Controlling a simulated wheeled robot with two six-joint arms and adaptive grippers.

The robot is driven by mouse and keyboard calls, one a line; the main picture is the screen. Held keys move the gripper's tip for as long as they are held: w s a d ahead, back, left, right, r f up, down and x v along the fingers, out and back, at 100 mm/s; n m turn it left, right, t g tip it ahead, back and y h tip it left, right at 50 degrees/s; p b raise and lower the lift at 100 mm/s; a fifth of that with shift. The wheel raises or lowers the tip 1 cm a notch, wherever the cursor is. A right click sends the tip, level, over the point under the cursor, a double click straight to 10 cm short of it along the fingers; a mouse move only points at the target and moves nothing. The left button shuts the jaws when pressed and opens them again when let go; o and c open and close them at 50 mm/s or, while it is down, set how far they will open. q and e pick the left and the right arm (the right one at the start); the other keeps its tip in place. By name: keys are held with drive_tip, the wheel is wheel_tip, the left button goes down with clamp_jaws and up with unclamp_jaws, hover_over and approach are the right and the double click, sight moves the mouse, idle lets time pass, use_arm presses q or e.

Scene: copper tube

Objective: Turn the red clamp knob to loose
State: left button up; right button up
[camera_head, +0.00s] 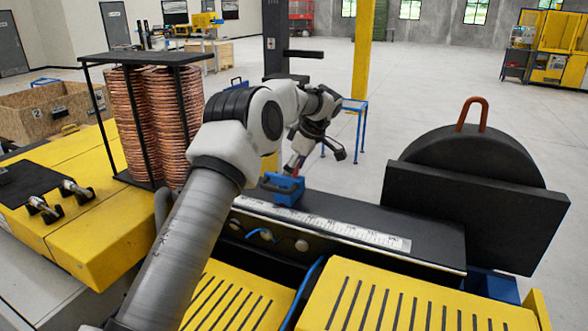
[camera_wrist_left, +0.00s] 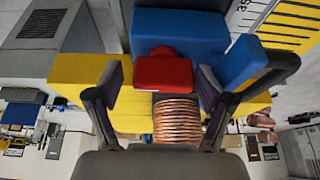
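The red clamp knob (camera_wrist_left: 163,74) shows as a red block in the left wrist view, in front of a blue clamp body (camera_wrist_left: 180,30). My left gripper (camera_wrist_left: 160,82) is open, with one finger on each side of the knob. There is a gap at the left finger; the right finger is very close, and I cannot tell if it touches. In the head view, the blue clamp (camera_head: 284,190) sits at the left end of a black ruled rail (camera_head: 330,222), with my left gripper (camera_head: 315,158) above it. A little red shows there. My right gripper is not in view.
A black rack with copper coils (camera_head: 155,115) stands at the left on a yellow bench (camera_head: 105,220). A large dark disc and plate (camera_head: 470,215) stand at the right end of the rail. Slotted yellow panels (camera_head: 410,305) lie in front. Open floor lies behind.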

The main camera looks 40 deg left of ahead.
use_arm(q)
drive_tip(key=shift+s+r, duration=0.15)
drive_tip(key=shift+r, duration=0.05)
idle(0.5)
drive_tip(key=v, duration=0.8)
idle(0.3)
